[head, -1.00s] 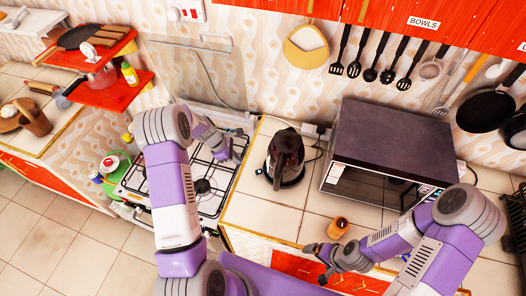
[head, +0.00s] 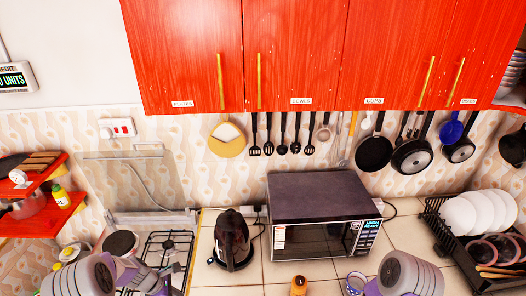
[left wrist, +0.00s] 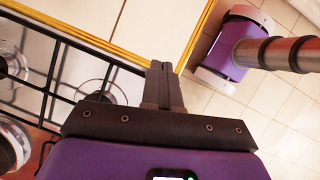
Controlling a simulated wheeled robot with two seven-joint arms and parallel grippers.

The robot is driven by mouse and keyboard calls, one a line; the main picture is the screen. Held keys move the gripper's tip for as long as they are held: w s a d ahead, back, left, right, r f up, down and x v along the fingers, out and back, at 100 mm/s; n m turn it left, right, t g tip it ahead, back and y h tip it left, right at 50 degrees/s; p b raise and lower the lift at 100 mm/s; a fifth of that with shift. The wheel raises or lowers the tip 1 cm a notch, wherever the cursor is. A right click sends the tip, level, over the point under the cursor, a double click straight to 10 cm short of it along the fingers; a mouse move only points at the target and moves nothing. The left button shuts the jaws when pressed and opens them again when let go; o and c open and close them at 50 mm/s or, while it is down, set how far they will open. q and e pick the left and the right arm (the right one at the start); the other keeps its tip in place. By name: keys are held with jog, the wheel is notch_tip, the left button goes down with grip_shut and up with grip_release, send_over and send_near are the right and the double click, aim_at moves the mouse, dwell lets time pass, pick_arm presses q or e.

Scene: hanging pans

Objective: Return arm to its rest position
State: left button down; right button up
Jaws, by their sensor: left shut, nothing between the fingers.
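My left gripper (left wrist: 163,85) is shut and empty in the left wrist view. Its dark fingertips point toward the yellow-edged counter front, beside the stove. In the head view my left arm is at the lower left, over the stove, and its fingertips are not clear. My right arm shows only as grey and purple links at the lower right of the head view; its gripper is out of frame. Dark pans (head: 374,153) hang on the wall at the right, with another pan (head: 412,158) beside them. No gripper is near them.
A gas stove (head: 166,246) lies under my left arm. A dark kettle (head: 232,240), a microwave (head: 318,190) and a dish rack (head: 437,229) stand along the counter. Red cabinets (head: 300,55) hang above. Open floor (left wrist: 265,95) shows at the right of the left wrist view.

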pick_arm(q)
jog(key=s+d+f+m+g, duration=0.1)
jog(key=s+d+f+m, duration=0.4)
jog(key=d+f+m, duration=0.15)
jog(key=s+d+m, duration=1.3)
jog(key=s+d, duration=0.1)
jog(key=s, duration=0.2)
notch_tip(320, 180, down, 18)
jog(key=b, duration=1.7)
jog(key=shift+w+a+r, duration=0.15)
jog(key=shift+w+a, duration=0.05)
jog(key=shift+a, duration=0.05)
pick_arm(e)
notch_tip(320, 180, down, 17)
jog(key=w, duration=0.1)
